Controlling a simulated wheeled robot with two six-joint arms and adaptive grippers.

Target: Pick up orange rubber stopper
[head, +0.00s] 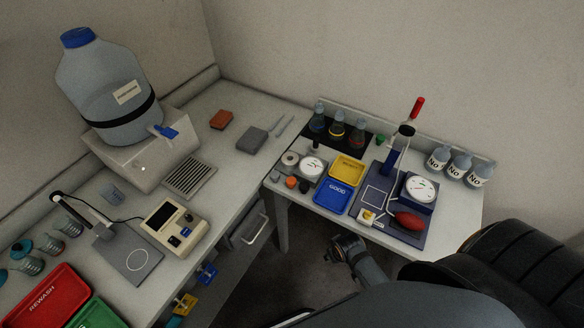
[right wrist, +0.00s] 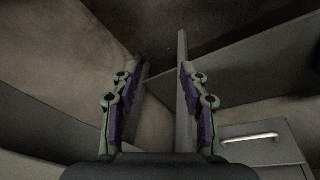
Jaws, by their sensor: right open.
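The orange rubber stopper (head: 291,182) is small and round. It stands near the left front part of the right-hand table in the head view, between a grey stopper (head: 276,175) and a dark one (head: 304,187). My right gripper (right wrist: 161,70) is open and empty in the right wrist view, its two fingers apart. In the head view the end of my right arm shows below the table's front edge, to the right of and lower than the stopper. The stopper is not visible in the right wrist view. My left gripper is in neither view.
Behind the stopper are a tape roll (head: 290,159) and a round dial (head: 312,166). Blue (head: 333,196) and yellow (head: 346,168) trays stand to its right. A drawer handle (right wrist: 250,138) shows in the right wrist view. Open floor lies before the table.

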